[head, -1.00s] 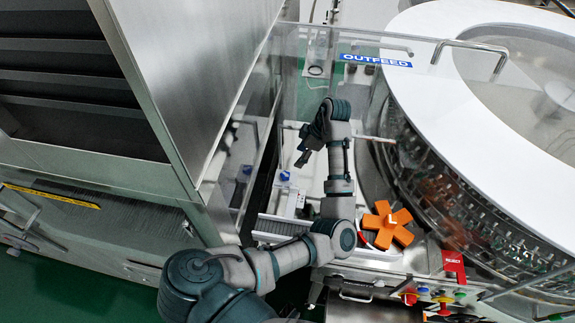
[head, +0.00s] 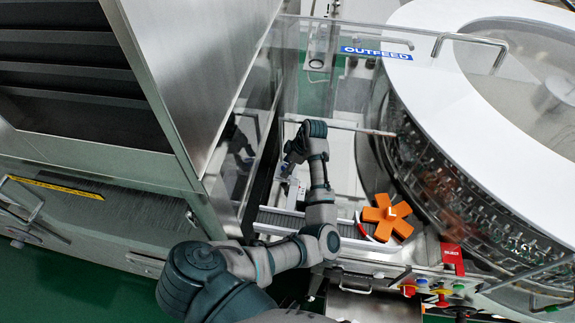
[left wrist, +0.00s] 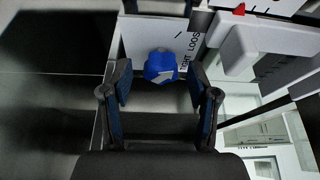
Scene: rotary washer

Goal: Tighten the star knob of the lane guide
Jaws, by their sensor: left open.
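The star knob (left wrist: 160,67) is blue and shows in the left wrist view, on a pale plate (left wrist: 143,32) with partly hidden lettering that seems to read TIGHT and LOOSE. My left gripper (head: 288,167) is open. In the left wrist view its two fingers stand to the left and right of the knob, with a gap on both sides. How far the fingertips are from the knob in depth I cannot tell. In the head view the gripper points down over the conveyor area and seems to hide the knob. My right gripper is not in view.
An orange star wheel (head: 387,217) stands right of my left arm. The round washer (head: 440,110) with its white rim fills the right. A clear guard with a blue OUTFEED sign (head: 376,53) stands behind. A steel cabinet (head: 205,70) stands at the left.

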